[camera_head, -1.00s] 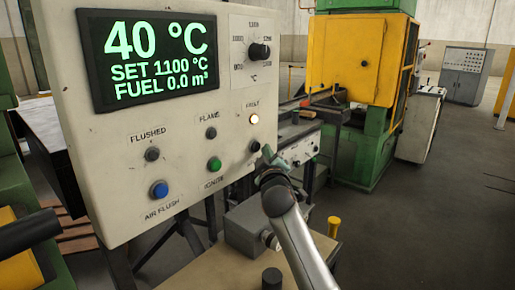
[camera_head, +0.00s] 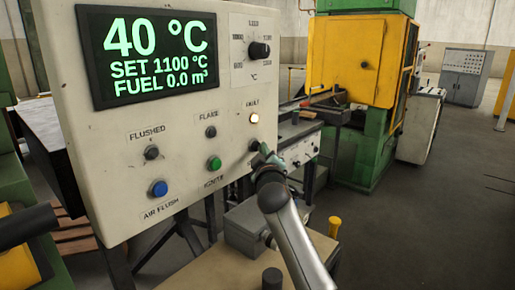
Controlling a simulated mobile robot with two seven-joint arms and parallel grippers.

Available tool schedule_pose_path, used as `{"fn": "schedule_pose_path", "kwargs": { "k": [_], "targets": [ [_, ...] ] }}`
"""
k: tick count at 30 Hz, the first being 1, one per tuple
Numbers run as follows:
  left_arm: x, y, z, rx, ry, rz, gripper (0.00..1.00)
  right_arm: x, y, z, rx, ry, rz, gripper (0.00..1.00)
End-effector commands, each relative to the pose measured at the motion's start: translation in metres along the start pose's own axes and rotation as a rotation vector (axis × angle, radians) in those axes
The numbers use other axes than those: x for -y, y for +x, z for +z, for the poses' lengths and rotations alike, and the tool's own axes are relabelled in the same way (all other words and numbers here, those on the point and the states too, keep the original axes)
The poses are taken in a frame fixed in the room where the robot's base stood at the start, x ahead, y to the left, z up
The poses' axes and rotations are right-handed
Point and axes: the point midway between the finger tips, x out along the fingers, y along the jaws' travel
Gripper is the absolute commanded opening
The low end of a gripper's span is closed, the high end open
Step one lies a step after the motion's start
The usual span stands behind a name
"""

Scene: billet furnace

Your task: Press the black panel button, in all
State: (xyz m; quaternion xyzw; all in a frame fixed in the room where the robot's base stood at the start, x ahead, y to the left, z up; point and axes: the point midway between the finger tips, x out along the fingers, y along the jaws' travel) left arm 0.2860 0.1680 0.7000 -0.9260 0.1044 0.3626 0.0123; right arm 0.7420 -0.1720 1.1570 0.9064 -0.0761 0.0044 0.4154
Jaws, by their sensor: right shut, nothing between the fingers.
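The cream control panel (camera_head: 105,190) stands at the left, with a screen (camera_head: 150,57) reading 40 °C, SET 1100 °C and FUEL 0.0 m³. The black button (camera_head: 254,145) is at the panel's lower right, below the lit FAULT lamp (camera_head: 254,118). My right gripper (camera_head: 262,156) is shut and empty, with its tips at or very close to the black button. The gripper partly covers the button, and I cannot tell whether it is pressed in. My left gripper is not in view.
A green button (camera_head: 214,163), a blue AIR FLUSH button (camera_head: 158,188) and a black dial (camera_head: 259,50) are also on the panel. A grey box (camera_head: 245,225) and a yellow-topped post (camera_head: 334,226) are below. A yellow and green machine (camera_head: 345,60) stands behind; floor at right is clear.

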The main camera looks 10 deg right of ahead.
Motion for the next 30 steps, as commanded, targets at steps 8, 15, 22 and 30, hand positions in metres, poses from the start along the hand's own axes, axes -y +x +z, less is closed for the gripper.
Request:
{"fn": "schedule_pose_path", "kwargs": {
  "k": [8, 15, 22, 30],
  "targets": [
    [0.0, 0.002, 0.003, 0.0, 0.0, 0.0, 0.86, 0.002, 0.002, -0.002, 0.0, 0.001, 0.0, 0.0],
    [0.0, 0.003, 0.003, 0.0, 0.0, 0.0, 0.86, 0.003, 0.004, -0.003, 0.0, 0.0, 0.0, 0.0],
    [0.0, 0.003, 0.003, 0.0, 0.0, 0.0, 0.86, 0.002, 0.004, -0.003, -0.001, 0.0, 0.0, 0.0],
    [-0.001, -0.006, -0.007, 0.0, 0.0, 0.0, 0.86, -0.005, -0.004, 0.001, 0.0, 0.0, -0.001, 0.0]
  ]
}}
